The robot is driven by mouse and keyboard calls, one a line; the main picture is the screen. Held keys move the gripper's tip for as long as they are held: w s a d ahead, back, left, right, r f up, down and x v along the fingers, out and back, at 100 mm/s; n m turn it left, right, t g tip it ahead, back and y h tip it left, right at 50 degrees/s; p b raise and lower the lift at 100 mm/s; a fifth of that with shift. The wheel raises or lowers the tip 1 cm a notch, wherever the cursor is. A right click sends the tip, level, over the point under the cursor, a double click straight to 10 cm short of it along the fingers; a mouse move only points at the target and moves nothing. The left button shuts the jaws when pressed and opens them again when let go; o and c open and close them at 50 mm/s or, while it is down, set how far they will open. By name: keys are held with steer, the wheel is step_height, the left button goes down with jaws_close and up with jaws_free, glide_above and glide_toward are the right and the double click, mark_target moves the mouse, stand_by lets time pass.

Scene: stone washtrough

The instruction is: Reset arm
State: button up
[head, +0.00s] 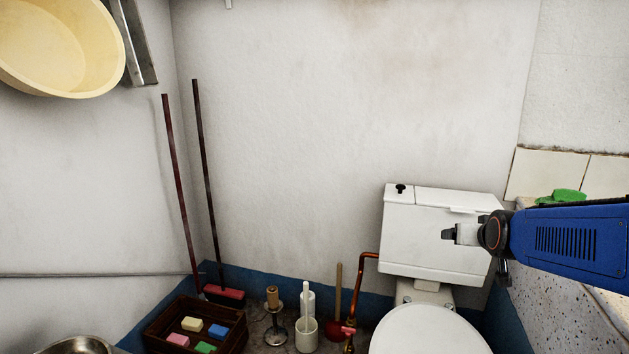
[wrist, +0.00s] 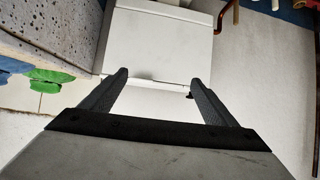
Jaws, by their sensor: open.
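My gripper (head: 447,235) is at the right of the head view, at the end of my blue arm, pointing left in front of the white toilet cistern (head: 425,245). In the wrist view my gripper (wrist: 158,80) shows two dark fingers spread apart with nothing between them. The cistern (wrist: 155,45) lies beyond the fingers there. I cannot tell the exact gap between the gripper and the cistern.
A green object (head: 562,196) lies on the speckled stone trough (head: 560,270) beside my arm. A wooden crate (head: 160,333) with several coloured blocks, two brooms (head: 180,190), a brush holder (head: 306,335) and a toilet bowl (head: 425,330) stand below. A yellow basin (head: 60,50) hangs upper left.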

steer(key=s+a+f+n+g+y, duration=0.1)
steer(key=s+a, duration=0.3)
steer(key=s, duration=0.5)
steer(key=s+a+f+n+g+y, duration=0.1)
steer(key=s+a+f+g, duration=0.2)
steer(key=s, duration=0.6)
steer(key=s+a+f+g, duration=0.2)
steer(key=s+a, duration=0.3)
steer(key=s, duration=0.5)
steer(key=shift+a+f+n+y, duration=0.3)
steer(key=shift+f+n+y, duration=0.1)
steer(key=shift+f, duration=0.2)
